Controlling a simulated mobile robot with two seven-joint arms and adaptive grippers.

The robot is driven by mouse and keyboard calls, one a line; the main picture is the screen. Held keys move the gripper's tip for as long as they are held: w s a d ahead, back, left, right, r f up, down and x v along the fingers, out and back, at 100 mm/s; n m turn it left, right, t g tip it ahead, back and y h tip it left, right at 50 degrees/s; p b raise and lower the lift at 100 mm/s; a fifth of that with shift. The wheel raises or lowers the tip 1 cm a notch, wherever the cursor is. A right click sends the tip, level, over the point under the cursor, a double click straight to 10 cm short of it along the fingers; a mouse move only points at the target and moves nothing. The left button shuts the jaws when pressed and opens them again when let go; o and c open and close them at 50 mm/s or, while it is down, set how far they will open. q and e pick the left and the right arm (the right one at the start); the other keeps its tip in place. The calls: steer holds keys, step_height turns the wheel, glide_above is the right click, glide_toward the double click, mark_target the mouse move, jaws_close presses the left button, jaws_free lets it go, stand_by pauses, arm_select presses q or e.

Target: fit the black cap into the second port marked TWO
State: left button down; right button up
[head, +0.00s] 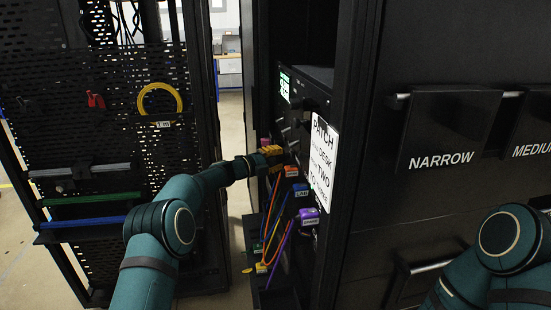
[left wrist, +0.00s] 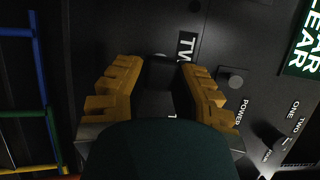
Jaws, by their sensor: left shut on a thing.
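My left gripper (head: 271,151), with yellow fingers, reaches the front of the black rack panel (head: 290,120) in the head view. In the left wrist view the gripper (left wrist: 158,75) is shut on the black cap (left wrist: 158,72), a dark piece between the fingertips, hard to tell from the black panel behind it. A white label starting "TW" (left wrist: 187,45) stands right beside the fingertips. The port is hidden behind the cap and fingers, and I cannot tell whether the cap is in it. My right arm shows at lower right in the head view, but its gripper is out of frame.
Orange, blue and purple cables with tagged plugs (head: 309,216) hang below the gripper. A white PATCH sign (head: 322,160) is on the panel's right. A perforated rack door (head: 90,150) with a yellow cable coil (head: 160,99) stands left. Drawers marked NARROW (head: 447,130) are at right.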

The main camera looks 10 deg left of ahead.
arm_select(q)
steer(key=shift+w+d, duration=0.2)
steer(key=shift+d, duration=0.5)
steer(key=c, duration=0.8)
jaws_free()
steer(key=shift+d, duration=0.1)
steer(key=v, duration=1.2)
